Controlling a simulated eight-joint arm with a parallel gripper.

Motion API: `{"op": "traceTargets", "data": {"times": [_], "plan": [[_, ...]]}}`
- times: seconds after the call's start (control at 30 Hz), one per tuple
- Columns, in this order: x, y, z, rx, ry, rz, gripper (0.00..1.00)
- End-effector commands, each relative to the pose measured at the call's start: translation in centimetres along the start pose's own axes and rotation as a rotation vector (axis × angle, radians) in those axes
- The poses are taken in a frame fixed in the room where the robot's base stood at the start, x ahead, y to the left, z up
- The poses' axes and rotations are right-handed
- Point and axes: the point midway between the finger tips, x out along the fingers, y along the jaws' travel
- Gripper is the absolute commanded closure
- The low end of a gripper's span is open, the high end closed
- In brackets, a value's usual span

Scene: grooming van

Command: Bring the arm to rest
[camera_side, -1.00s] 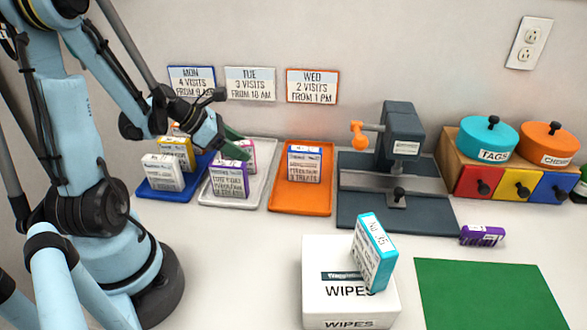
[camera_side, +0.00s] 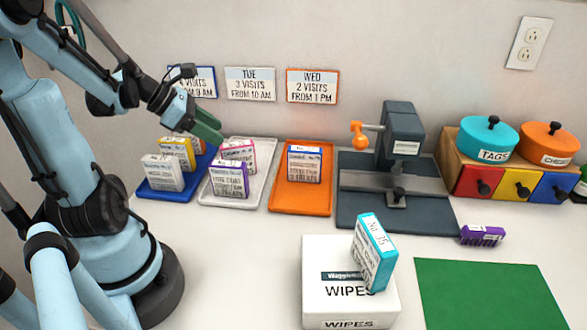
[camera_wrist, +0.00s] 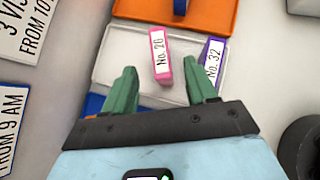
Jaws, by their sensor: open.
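My gripper (camera_side: 207,126) is in the air above the back of the blue tray (camera_side: 150,192) and the white tray (camera_side: 213,205). In the wrist view its green fingers (camera_wrist: 162,88) are apart with nothing held between them. Beyond the fingertips, a pink-edged box marked No. 20 (camera_wrist: 161,57) stands in the white tray, apart from them. A purple-edged box marked No. 32 (camera_wrist: 212,64) stands beside it. In the side view the pink box (camera_side: 240,152) is behind the purple box (camera_side: 230,180).
The blue tray holds a white box (camera_side: 163,172) and a yellow box (camera_side: 178,150). An orange tray (camera_side: 300,203) holds one box. A grey press (camera_side: 400,140) stands to its right. A wipes carton (camera_side: 325,260) with a teal box (camera_side: 374,250) is in front. A green mat (camera_side: 490,295) is clear.

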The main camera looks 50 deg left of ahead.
Motion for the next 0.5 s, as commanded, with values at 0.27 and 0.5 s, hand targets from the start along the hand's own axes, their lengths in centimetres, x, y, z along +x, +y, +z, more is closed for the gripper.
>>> {"op": "traceTargets", "data": {"times": [0.27,0.5], "plan": [[0.0,0.0,0.0,0.001,0.000,0.000,0.43],[1.5,-2.0,1.7,0.267,0.064,-0.029,0.43]]}}
